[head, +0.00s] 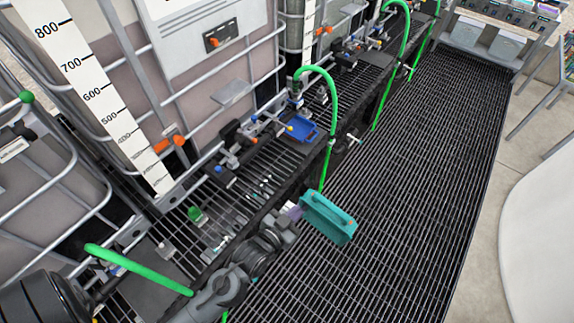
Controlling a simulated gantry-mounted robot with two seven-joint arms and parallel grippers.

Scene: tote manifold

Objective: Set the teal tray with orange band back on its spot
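The teal tray (328,219) is in the middle of the head view, tilted, over the dark floor grating and just off the shelf's front edge. A small brownish patch shows in it; I cannot clearly make out an orange band. My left gripper (297,213) reaches up from the lower left and meets the tray's left end. It appears shut on that end, though the fingertips are small and partly hidden. My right gripper is not in view.
A blue tray (302,130) sits on the grated shelf further back. Green hoses (331,110) arch over the shelf edge. Caged tanks (215,80) with valves stand behind. The floor grating (420,170) at right is clear. A white curved surface (540,240) is at far right.

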